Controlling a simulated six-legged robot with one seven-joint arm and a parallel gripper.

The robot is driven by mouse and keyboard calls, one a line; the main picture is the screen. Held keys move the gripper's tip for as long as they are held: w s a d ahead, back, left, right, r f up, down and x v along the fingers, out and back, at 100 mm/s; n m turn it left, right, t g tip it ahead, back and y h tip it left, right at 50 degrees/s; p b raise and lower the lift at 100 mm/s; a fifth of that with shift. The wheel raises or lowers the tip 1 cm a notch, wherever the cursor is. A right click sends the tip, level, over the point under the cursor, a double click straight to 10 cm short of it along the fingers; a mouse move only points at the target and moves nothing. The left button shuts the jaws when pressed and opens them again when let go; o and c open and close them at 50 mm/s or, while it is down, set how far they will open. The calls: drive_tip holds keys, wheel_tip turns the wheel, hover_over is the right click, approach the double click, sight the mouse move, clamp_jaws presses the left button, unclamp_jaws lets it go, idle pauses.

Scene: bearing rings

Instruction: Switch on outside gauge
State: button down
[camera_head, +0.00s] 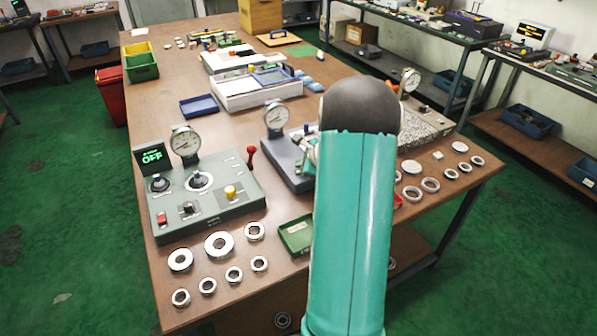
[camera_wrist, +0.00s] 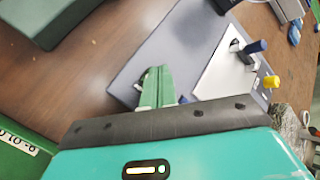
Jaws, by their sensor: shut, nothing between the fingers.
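The gauge panel (camera_head: 215,215) stands at the left front of the table. Its small screen (camera_head: 152,156) reads "OFF" in green. It carries a round dial gauge (camera_head: 185,143), black knobs, a red switch (camera_head: 161,218), a yellow button (camera_head: 230,192) and a red-knobbed lever (camera_head: 251,155). A corner of the panel (camera_wrist: 42,18) seems to show at the top left of the wrist view. My gripper (camera_wrist: 157,82) is shut and empty, over the grey base (camera_wrist: 185,42) of a second dial gauge (camera_head: 276,117). In the head view my arm hides most of it.
Several metal rings (camera_head: 219,245) lie in front of the panel, and more (camera_head: 430,185) at the right. A green tray (camera_head: 297,236) stands between; it also shows in the wrist view (camera_wrist: 20,155). A third gauge (camera_head: 410,80) stands behind my arm.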

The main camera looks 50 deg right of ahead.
drive_tip(key=shift+f, duration=0.1)
drive_tip(key=shift+f, duration=0.35)
drive_tip(key=shift+f, duration=0.35)
idle(1.0)
drive_tip(key=shift+r, duration=0.8)
drive_tip(key=shift+r, duration=2.5)
